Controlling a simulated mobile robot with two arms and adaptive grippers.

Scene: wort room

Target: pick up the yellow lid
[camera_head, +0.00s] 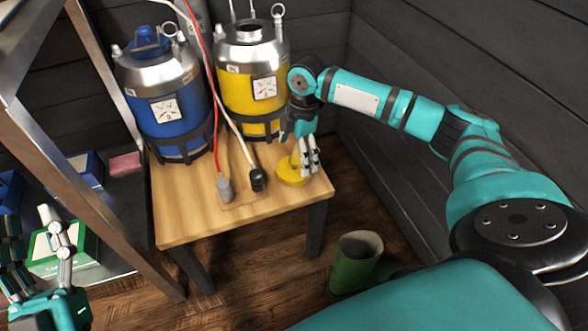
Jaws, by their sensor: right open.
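The yellow lid (290,170) lies on the wooden table (185,215), near its right edge and in front of the yellow keg (250,92). My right gripper (309,166) points down at the lid's right side and is open. Its fingers cover part of the lid, and I cannot tell whether they touch it. The yellow keg's top opening shows without a lid. My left gripper (50,225) is at the lower left by the shelf, away from the table, and its jaw state is unclear.
A blue keg (165,105) stands left of the yellow one. A grey connector (225,190) and a black connector (258,180) on hoses lie left of the lid. Green boots (355,262) stand on the floor. A metal-framed shelf (95,185) holds boxes at left.

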